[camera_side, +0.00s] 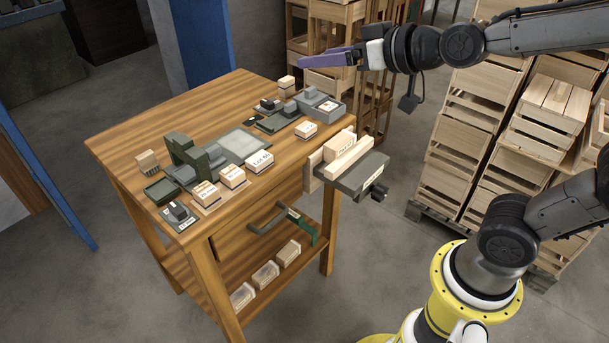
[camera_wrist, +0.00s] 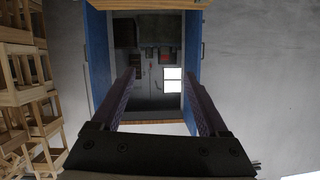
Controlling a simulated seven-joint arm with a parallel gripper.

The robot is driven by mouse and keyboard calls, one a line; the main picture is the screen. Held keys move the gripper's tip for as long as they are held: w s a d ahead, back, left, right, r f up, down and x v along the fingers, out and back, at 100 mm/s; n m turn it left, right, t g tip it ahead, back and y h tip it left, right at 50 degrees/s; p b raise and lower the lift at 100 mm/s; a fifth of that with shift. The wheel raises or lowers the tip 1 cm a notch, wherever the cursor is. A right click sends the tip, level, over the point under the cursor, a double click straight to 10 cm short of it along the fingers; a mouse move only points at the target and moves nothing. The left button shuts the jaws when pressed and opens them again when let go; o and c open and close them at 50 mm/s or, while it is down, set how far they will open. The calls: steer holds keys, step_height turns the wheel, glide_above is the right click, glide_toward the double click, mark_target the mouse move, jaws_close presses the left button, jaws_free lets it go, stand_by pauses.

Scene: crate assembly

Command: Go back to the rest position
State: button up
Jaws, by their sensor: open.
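My gripper (camera_side: 305,62) is raised in the air, level and pointing left, above and beyond the far right corner of the wooden table (camera_side: 150,110) in the side view. In the wrist view the two purple fingers of my gripper (camera_wrist: 162,90) stand wide apart with nothing between them. It is open and empty, and it touches nothing that I can see. The wrist view looks out level at a blue-framed doorway (camera_wrist: 97,60) and a grey wall; the table is not in that view.
On the table are small labelled boxes (camera_side: 232,177), a grey-green fixture (camera_side: 190,155) and dark trays (camera_side: 162,190). A vise (camera_side: 355,178) holding wooden pieces projects from the table's right edge. Stacked wooden crates (camera_side: 465,135) stand at the right. The air around my gripper looks clear.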

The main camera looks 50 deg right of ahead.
steer(key=s+d+f+g, duration=0.1)
steer(key=s+f+g, duration=0.3)
steer(key=s, duration=0.6)
steer(key=s+d+f+g, duration=0.1)
steer(key=s+f+g, duration=0.3)
steer(key=s, duration=0.6)
step_height(320, 180, down, 3)
steer(key=shift+d+r+n+h, duration=0.1)
steer(key=shift+d+n+h, duration=0.05)
steer(key=shift+n+h, duration=0.2)
